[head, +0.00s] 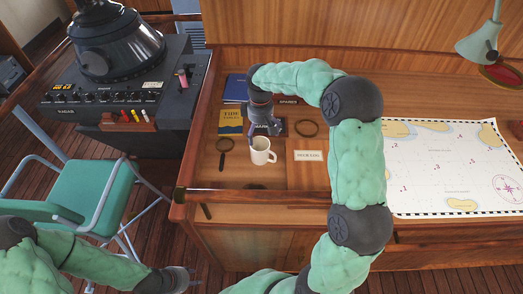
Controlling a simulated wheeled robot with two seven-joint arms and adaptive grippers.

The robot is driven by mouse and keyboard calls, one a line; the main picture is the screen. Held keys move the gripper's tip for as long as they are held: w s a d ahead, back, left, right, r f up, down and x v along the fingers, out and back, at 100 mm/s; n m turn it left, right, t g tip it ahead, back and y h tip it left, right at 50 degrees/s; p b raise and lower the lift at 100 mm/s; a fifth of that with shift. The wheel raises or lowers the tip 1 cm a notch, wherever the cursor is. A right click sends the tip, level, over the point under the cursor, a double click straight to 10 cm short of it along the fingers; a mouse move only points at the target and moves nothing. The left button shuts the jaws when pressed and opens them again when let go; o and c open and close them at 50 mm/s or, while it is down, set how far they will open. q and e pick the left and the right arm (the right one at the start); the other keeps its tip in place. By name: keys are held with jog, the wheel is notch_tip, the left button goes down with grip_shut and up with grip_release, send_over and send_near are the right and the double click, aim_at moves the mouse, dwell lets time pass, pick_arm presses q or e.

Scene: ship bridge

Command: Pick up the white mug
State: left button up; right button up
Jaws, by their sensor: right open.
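The white mug (260,152) stands upright on the wooden chart table, its handle toward the right. My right gripper (264,132) reaches over the table from behind the mug and points down. Its open fingers are just above and behind the mug's rim; I cannot tell whether they touch it. Nothing is held in it. My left gripper (190,278) is low at the bottom left, in front of the table and far from the mug. Its fingers are small and dark, so their opening is unclear.
A raised wooden rail (270,196) runs along the table's front. A chart (450,170) covers the right. A green chair (95,200) stands left.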

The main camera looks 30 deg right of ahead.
send_near(261, 150)
jog(key=s+f, duration=0.1)
jog(key=s+a+f, duration=0.1)
jog(key=f, duration=0.1)
jog(key=s+f+b, duration=0.1)
jog(key=f, duration=0.1)
jog(key=shift+a+f, duration=0.15)
jog(key=shift+a, duration=0.2)
jog(key=shift+s, duration=0.1)
jog(key=c, duration=1.5)
